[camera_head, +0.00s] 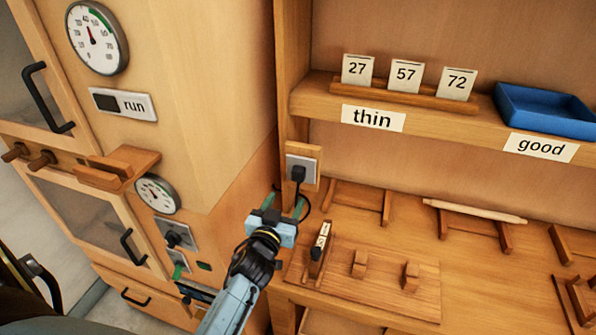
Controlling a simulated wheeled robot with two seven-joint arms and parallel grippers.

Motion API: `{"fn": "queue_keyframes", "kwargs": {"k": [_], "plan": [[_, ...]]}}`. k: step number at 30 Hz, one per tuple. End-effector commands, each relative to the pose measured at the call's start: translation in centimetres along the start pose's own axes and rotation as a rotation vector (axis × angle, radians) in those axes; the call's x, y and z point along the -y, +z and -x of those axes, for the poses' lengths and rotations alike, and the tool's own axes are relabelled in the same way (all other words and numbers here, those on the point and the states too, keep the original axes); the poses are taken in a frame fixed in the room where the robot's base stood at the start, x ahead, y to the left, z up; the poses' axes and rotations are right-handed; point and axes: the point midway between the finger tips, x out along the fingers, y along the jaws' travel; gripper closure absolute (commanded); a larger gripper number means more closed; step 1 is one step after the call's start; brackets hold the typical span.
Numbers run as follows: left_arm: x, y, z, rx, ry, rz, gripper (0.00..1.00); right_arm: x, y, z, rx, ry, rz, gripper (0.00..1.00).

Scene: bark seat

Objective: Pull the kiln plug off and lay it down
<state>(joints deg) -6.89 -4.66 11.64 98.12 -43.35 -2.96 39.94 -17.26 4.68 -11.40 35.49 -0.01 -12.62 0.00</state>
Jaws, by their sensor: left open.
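A black plug (298,174) sits in a grey wall socket (302,163) on the wooden post between the cabinet and the shelves. A black cord loops down from it. A second dark plug (173,239) sits in a grey plate on the cabinet front. No label on either plug is readable, so I cannot tell which is the kiln's. My left gripper (283,203) is open just below the post socket, its green-tipped fingers apart and pointing up toward the black plug. Nothing shows between the fingers. My right gripper is not in view.
A wooden board (390,281) with upright pegs and a tagged dark piece (320,242) lies right of my left gripper. Wooden racks (470,226) stand behind it, one bearing a rod. The upper shelf holds number cards (406,75) and a blue tray (546,110).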

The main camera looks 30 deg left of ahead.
Motion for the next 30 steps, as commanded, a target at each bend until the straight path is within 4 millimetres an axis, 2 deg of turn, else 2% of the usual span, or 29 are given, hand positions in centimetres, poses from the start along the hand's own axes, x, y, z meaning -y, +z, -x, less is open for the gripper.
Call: {"fn": "queue_keyframes", "kwargs": {"k": [3,16,20,30], "plan": [[-0.1,-0.9,-0.3,-0.033,0.009,0.005,0.42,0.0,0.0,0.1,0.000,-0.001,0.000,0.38],[-0.1,-0.9,-0.8,-0.034,0.011,0.005,0.42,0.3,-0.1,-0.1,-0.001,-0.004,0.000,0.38],[-0.1,-0.9,-2.2,-0.034,0.011,0.004,0.42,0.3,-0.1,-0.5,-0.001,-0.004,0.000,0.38],[-0.1,-1.1,-7.0,-0.035,0.010,0.005,0.42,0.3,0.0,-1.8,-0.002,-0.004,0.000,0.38]]}}
